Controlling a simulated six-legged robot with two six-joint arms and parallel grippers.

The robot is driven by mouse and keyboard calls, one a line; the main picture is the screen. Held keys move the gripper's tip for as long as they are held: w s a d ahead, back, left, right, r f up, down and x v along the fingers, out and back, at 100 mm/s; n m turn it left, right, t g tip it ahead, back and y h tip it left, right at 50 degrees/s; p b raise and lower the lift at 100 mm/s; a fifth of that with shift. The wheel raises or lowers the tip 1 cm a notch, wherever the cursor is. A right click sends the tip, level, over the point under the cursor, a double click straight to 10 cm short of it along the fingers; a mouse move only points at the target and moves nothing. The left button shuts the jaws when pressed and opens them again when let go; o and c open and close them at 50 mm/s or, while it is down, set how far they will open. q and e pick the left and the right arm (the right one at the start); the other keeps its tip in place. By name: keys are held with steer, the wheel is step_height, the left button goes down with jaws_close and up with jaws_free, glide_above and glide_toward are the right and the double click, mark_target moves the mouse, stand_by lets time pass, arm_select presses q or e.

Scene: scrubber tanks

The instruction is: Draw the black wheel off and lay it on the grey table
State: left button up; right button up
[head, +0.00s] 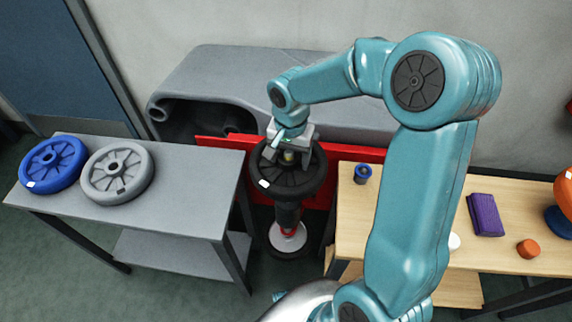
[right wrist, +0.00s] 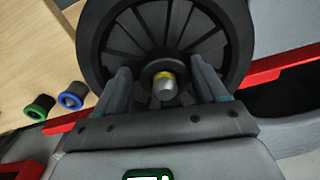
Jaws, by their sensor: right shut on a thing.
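The black wheel (head: 309,178) lies roughly flat at the top of a dark upright post (head: 287,217) between the two tables. My right gripper (head: 290,150) reaches down on it from above and is shut on its hub. In the right wrist view the fingers (right wrist: 167,88) stand on either side of the hub of the black wheel (right wrist: 120,32). A metal shaft end with a yellow ring (right wrist: 165,85) shows in the hub's middle. The grey table (head: 190,178) is at the left, holding a blue wheel (head: 52,165) and a grey wheel (head: 117,171). My left gripper is not in view.
The grey table's right half is clear. A red panel (head: 222,146) and a large grey casing (head: 230,85) stand behind the post. A wooden table (head: 400,205) at the right holds a blue-ringed cap (head: 362,174), a purple block (head: 485,215) and an orange piece (head: 528,249).

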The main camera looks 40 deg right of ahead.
steer(key=shift+f, duration=0.4)
steer(key=c, duration=0.4)
steer(key=shift+w+r, duration=0.1)
steer(key=shift+w, duration=0.1)
jaws_close()
steer(key=shift+w+d+r+p, duration=0.1)
steer(key=shift+d+r+p, duration=0.05)
steer(key=shift+r+p, duration=0.6)
steer(key=shift+r, duration=0.4)
steer(key=shift+r+p, duration=0.1)
steer(key=shift+p, duration=0.2)
steer(key=shift+a+r+p, duration=0.2)
steer(key=shift+r+p, duration=0.95)
steer(key=shift+r, duration=0.6)
